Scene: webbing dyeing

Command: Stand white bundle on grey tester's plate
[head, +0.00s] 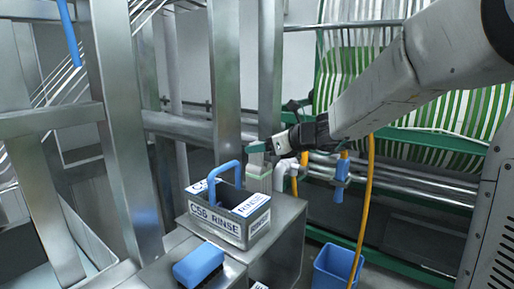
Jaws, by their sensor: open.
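My gripper (262,147) reaches in from the right at the end of my pale arm. Its fingers are open and sit at the top of a small upright pale block (259,179), behind the rinse caddy. The tester's plate cannot be made out.
A grey caddy (232,229) labelled "RINSE" with a blue handle stands on a steel bench (283,214). A blue block (198,264) lies in front. Steel posts (110,110) rise at left. A yellow hose (369,190) and blue bin (334,268) are at right.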

